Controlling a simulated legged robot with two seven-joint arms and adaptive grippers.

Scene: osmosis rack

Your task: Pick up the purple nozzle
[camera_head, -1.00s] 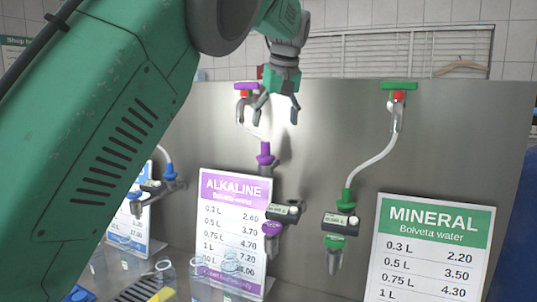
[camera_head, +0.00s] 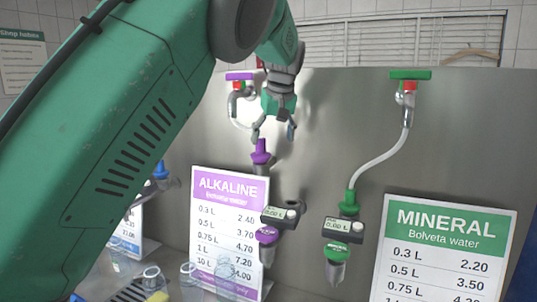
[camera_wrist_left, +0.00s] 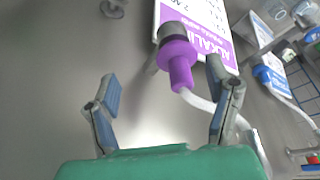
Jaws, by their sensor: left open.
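The purple nozzle (camera_head: 261,151) sits upright on the alkaline dispenser, in front of the steel panel. In the left wrist view the purple nozzle (camera_wrist_left: 178,58) shows between the fingers, toward the right finger, with a white hose running from it. My left gripper (camera_head: 273,133) is open and points down just above the nozzle, slightly to its right in the head view. Its two fingers also show spread in the left wrist view (camera_wrist_left: 163,78), with nothing held. My right gripper is not in view.
The alkaline price sign (camera_head: 229,225) stands below the nozzle, and the alkaline meter (camera_head: 280,217) is below it to the right. A green mineral nozzle (camera_head: 349,203) with its hose is further right. Cups (camera_head: 190,274) stand at the lower left. The steel panel (camera_head: 330,140) is close behind.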

